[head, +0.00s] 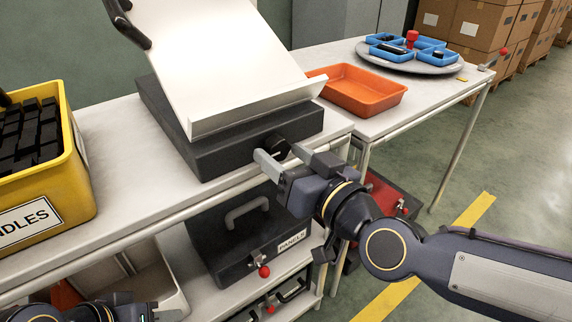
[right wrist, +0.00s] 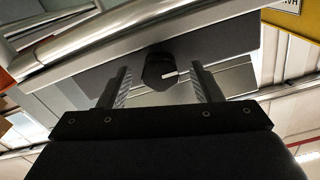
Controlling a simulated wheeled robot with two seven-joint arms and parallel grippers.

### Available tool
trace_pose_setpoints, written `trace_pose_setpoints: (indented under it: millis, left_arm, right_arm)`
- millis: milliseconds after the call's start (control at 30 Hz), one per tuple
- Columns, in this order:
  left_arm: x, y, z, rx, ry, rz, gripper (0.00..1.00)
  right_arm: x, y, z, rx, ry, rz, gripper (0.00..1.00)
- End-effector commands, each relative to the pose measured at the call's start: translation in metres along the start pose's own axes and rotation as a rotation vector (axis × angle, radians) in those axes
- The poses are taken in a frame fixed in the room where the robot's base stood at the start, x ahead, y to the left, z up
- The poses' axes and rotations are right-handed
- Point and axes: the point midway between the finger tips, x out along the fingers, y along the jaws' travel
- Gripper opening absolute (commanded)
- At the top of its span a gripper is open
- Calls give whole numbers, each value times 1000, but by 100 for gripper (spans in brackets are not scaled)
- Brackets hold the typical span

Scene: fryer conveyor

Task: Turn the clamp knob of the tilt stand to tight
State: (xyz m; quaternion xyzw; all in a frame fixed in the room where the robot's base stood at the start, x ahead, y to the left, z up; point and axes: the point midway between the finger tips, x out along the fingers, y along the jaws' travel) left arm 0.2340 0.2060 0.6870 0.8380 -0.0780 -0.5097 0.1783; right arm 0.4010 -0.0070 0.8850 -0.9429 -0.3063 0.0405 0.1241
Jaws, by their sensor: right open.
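The tilt stand has a dark base (head: 230,140) on the table and a tilted white plate (head: 225,65). Its black clamp knob (head: 277,146) is on the front face of the base. My left gripper (head: 125,304) is low at the bottom left, partly cut off, away from the stand.
A yellow bin of black handles (head: 82,165) stands left of the stand. An orange tray (head: 335,97) and a round turntable with blue trays (head: 442,68) are on the right. A dark case labelled panels (head: 215,255) sits on the shelf below. The front table edge runs just under the knob.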

Motion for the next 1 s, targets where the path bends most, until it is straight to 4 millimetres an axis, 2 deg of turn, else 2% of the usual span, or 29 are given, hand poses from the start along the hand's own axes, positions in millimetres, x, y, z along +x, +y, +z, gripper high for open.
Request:
trace_pose_setpoints:
  millis: [267,600,633,1000]
  left_arm:
    - [1,0,0,0,0,0,36]
    - [1,0,0,0,0,0,36]
    - [1,0,0,0,0,0,36]
    - [5,-2,3,0,0,0,36]
  right_arm:
    - [2,0,-1,0,0,0,59]
    - [2,0,0,0,0,0,16]
    - [2,0,0,0,0,0,14]
    - [2,1,1,72,0,1,14]
